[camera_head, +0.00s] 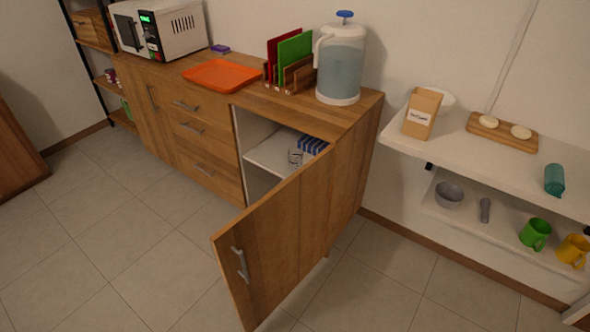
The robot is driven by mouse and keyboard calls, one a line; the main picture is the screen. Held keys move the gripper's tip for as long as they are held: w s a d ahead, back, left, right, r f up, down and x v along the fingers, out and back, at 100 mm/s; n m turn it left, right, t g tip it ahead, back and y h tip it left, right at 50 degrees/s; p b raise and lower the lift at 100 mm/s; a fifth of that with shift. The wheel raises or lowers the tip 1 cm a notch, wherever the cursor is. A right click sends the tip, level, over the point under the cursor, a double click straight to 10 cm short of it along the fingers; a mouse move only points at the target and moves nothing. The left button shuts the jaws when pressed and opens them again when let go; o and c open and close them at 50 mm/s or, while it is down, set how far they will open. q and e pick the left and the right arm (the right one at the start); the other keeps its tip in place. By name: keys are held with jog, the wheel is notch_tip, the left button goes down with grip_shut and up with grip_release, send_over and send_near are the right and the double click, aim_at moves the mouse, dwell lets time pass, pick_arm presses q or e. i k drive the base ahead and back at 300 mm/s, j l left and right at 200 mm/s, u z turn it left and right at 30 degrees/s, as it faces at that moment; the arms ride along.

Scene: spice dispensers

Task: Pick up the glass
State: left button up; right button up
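A small clear or grey object (295,157) that looks like a glass stands on the inner shelf of the open cabinet. It is too small to tell for sure. A teal, see-through tumbler-like vessel (554,180) is on the white wall shelf at the right; I cannot tell which of the two is the glass. Neither of my grippers is in view.
The wooden cabinet door (290,240) stands open into the room. A blue rack (312,145) is beside the small object. A water dispenser (341,65), orange tray (219,75) and microwave (160,28) are on top. Mugs (535,234) sit on the lower shelf. The tiled floor is clear.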

aim_at(295, 154)
jog(key=i+j+z, duration=0.1)
jog(key=j, duration=0.3)
jog(key=i+j, duration=0.3)
jog(key=i+j+z, duration=0.15)
jog(key=j, duration=0.3)
